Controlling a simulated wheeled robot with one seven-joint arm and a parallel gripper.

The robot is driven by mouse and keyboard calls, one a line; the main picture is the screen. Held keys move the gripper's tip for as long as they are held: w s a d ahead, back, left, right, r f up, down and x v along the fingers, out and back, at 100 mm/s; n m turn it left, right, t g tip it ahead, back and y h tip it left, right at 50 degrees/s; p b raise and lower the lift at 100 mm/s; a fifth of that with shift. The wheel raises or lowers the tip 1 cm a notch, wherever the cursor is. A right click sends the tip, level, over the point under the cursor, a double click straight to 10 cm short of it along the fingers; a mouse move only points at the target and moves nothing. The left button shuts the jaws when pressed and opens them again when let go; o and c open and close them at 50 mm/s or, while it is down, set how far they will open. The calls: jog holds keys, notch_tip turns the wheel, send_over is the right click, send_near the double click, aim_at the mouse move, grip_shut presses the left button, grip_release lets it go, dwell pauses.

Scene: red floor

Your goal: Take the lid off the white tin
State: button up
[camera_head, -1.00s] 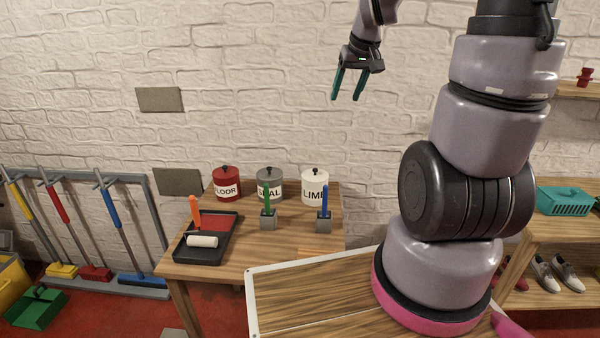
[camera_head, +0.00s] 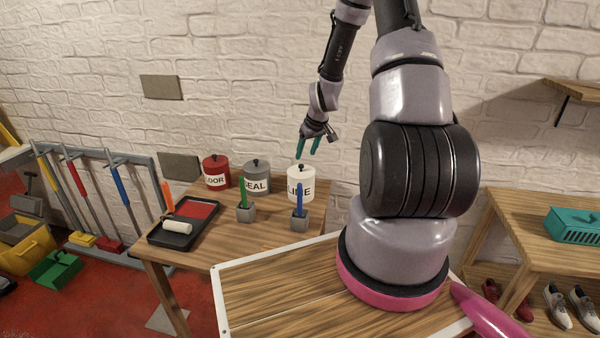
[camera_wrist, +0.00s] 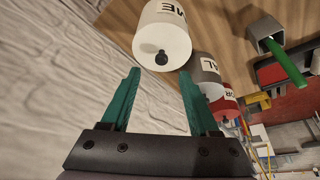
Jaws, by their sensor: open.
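The white tin (camera_head: 301,187), labelled LIME, stands upright at the right end of a row of tins on the wooden table. Its lid (camera_head: 300,170) is on it, with a small black knob on top. In the wrist view the white tin (camera_wrist: 178,22) is at the top, with its black knob (camera_wrist: 161,58) beyond and between the fingertips. My gripper (camera_head: 309,147) is open and empty, above the lid and apart from it. Its teal fingers (camera_wrist: 160,78) point towards the tin in the wrist view. A blue-handled tool hides part of the tin's front in the head view.
A grey tin (camera_head: 257,182) and a red tin (camera_head: 216,172) stand left of the white one. Blue (camera_head: 299,200) and green (camera_head: 242,192) handles stand in grey blocks in front. A black paint tray (camera_head: 183,238) with a roller lies at left. The brick wall is close behind.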

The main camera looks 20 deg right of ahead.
aim_at(301, 165)
jog(key=shift+x, duration=3.15)
jog(key=shift+a, duration=0.2)
grip_shut()
